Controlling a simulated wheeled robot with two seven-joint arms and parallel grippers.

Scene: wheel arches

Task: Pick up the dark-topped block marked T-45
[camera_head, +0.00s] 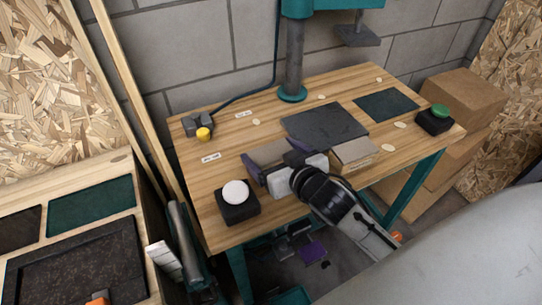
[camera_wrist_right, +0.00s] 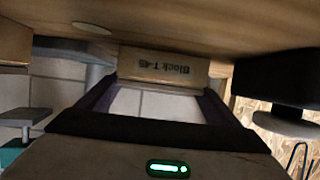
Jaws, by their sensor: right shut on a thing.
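The block marked T-45 (camera_head: 268,151) stands on or just above the wooden table, left of the middle in the head view; I cannot tell whether it touches the tabletop. Its label "Block T-45" reads on its pale wooden face in the right wrist view (camera_wrist_right: 165,67). My right gripper (camera_head: 276,157) is shut on it, with a purple-edged finger at either side. The fingers also show in the right wrist view (camera_wrist_right: 163,88). The gripper hides part of the block in the head view. My left gripper is not in view.
A second wooden block (camera_head: 353,155) stands just right of the gripper. A black box with a white button (camera_head: 236,192) is at the front left, one with a green button (camera_head: 437,119) at the right. A dark mat (camera_head: 325,126) lies behind; a teal-based post (camera_head: 293,75) stands at the back.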

